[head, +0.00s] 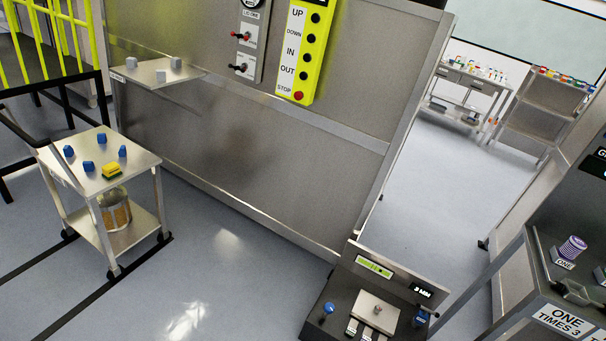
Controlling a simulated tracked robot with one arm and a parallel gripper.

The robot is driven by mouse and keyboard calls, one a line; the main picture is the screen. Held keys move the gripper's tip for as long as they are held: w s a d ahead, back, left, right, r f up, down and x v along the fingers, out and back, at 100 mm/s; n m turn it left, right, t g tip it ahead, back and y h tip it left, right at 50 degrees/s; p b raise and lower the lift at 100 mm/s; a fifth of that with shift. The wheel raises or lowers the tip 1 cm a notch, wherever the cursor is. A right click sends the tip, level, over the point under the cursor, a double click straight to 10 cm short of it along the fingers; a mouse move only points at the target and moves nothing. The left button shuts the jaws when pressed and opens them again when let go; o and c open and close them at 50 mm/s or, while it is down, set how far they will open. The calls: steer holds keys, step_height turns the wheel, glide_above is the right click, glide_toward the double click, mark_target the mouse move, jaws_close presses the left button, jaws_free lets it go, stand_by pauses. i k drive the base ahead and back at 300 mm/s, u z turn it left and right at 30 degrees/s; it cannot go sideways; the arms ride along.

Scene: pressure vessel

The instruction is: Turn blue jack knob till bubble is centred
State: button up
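A dark levelling station (345,292) stands at the bottom centre, its lower part cut off by the picture edge. Its upright back panel carries a yellow-green bubble vial (374,266); the bubble's place in it is too small to make out. A small display (421,290) reading what looks like "3 MM" sits right of the vial. A blue knob (328,308) is at the left of the station, and another blue part (420,318) is at its right. A pale metal block (376,311) lies between them. My gripper is not in view.
A big metal wall panel with a yellow button box (304,50) rises behind the station. A dark bench (545,290) is at right. The floor left of the station is clear.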

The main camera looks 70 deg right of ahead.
mark_target(328, 308)
steer(key=z, duration=0.05)
steer(key=i, duration=2.6)
steer(key=z, duration=4.05)
steer(key=i, duration=1.05)
